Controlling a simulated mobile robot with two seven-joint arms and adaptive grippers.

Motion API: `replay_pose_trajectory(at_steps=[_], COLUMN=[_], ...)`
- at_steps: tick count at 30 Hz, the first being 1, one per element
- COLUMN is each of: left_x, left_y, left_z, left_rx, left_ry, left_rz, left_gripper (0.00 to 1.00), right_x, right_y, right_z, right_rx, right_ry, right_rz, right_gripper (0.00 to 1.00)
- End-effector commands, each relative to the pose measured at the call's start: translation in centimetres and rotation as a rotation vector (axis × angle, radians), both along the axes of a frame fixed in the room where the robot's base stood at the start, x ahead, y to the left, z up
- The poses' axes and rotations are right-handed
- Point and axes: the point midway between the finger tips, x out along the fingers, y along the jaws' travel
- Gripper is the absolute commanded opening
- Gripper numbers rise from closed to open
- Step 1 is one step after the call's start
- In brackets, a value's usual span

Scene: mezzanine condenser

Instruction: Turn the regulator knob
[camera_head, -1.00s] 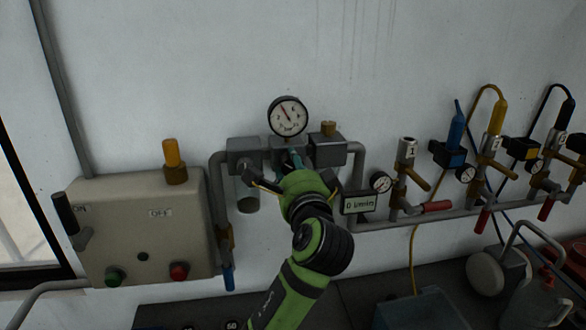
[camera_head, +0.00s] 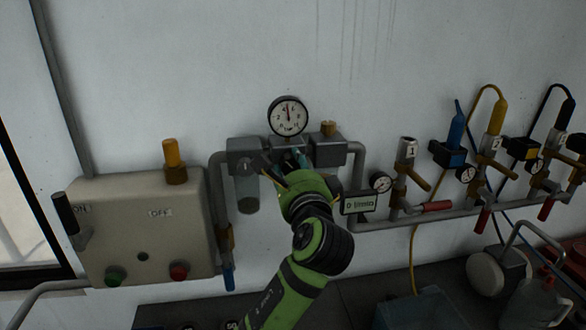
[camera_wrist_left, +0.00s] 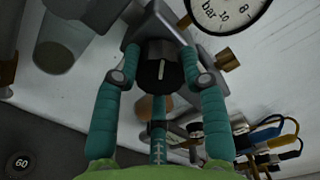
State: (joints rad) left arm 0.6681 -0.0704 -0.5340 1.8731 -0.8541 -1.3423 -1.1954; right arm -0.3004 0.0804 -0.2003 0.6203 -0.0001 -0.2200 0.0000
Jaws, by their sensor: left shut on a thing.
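The regulator knob (camera_wrist_left: 158,65) is black and round with a white mark on its face. It shows between the fingers in the left wrist view; in the head view my gripper and arm hide it. My left gripper (camera_head: 285,164) is at the regulator block under the round gauge (camera_head: 288,116). In the left wrist view its teal fingers (camera_wrist_left: 160,68) are shut on the knob, one on each side. The gauge needle points about straight up. My right gripper is in neither view.
A clear bowl (camera_head: 247,190) hangs left of my gripper, and a flow display (camera_head: 359,204) is close on its right. A beige switch box (camera_head: 142,232) is at the left. Valves with hoses (camera_head: 456,150) line the pipe at the right.

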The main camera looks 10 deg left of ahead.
Motion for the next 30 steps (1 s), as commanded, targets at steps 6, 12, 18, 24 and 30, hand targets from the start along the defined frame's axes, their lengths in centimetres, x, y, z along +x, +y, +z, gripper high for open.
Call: replay_pose_trajectory(at_steps=[6,12,18,24,30], left_x=[0.0,0.0,-1.5,-5.3,-8.9], left_y=[0.0,0.0,-0.7,-2.4,-3.8], left_z=[0.2,0.1,0.0,0.0,0.0], left_rx=[0.000,-0.001,-0.001,-0.004,-0.002], left_ry=[-0.005,-0.003,-0.003,-0.003,-0.002], left_rz=[0.000,0.000,-0.003,-0.004,-0.002], left_gripper=[0.66,0.66,0.66,0.66,0.66], right_x=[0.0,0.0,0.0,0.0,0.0], right_y=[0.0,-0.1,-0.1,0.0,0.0], right_z=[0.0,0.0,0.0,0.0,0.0], right_rx=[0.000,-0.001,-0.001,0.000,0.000], right_ry=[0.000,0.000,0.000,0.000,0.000], right_rz=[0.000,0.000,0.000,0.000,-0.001], right_gripper=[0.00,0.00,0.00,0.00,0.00])
